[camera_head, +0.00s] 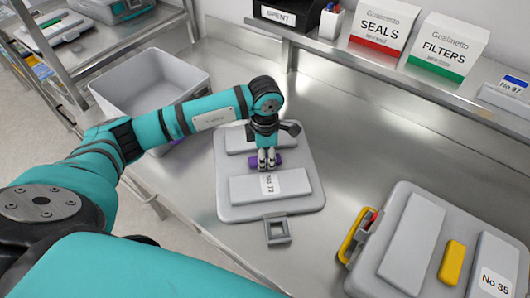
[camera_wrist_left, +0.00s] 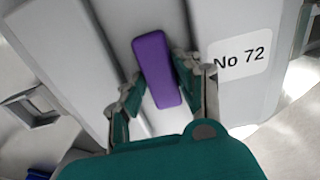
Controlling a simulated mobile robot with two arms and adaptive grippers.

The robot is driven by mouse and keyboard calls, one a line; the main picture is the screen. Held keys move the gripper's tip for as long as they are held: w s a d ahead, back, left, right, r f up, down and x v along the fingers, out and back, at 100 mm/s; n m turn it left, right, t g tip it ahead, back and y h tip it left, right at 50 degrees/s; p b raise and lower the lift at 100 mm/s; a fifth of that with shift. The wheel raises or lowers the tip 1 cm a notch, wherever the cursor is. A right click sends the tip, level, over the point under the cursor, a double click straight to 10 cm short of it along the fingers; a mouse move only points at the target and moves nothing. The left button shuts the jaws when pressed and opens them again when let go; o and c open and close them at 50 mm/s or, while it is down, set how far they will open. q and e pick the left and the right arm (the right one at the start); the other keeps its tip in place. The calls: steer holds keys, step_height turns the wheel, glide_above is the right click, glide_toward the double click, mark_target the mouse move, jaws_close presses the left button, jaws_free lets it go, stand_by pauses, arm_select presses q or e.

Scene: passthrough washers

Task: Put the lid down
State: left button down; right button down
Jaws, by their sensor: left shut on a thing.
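The grey lid (camera_head: 295,204) is marked No 72 and lies in the middle of the steel counter in the head view. It has two raised bars, a purple grip (camera_head: 280,160) between them and a latch loop (camera_head: 278,231) at its near edge. My left gripper (camera_head: 267,163) points down at the lid's middle and is shut on the purple grip. In the left wrist view the purple grip (camera_wrist_left: 157,70) is between the two fingers, beside the No 72 label (camera_wrist_left: 239,55). Whether the lid touches the counter cannot be told. My right gripper is not in view.
An open grey bin (camera_head: 150,83) stands at the left. A closed grey case marked No 35 (camera_head: 410,235), with yellow latches, is at the lower right. A back shelf carries the SEALS box (camera_head: 383,28), FILTERS box (camera_head: 447,45) and SPENT bin (camera_head: 287,14).

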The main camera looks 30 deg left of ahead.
arm_select(q)
steer(key=shift+w, duration=0.1)
steer(key=shift+f+b, duration=0.15)
steer(key=shift+b, duration=0.15)
steer(key=c, duration=0.9)
jaws_free()
step_height(320, 180, up, 12)
steer(key=b, duration=0.3)
steer(key=shift+r, duration=0.2)
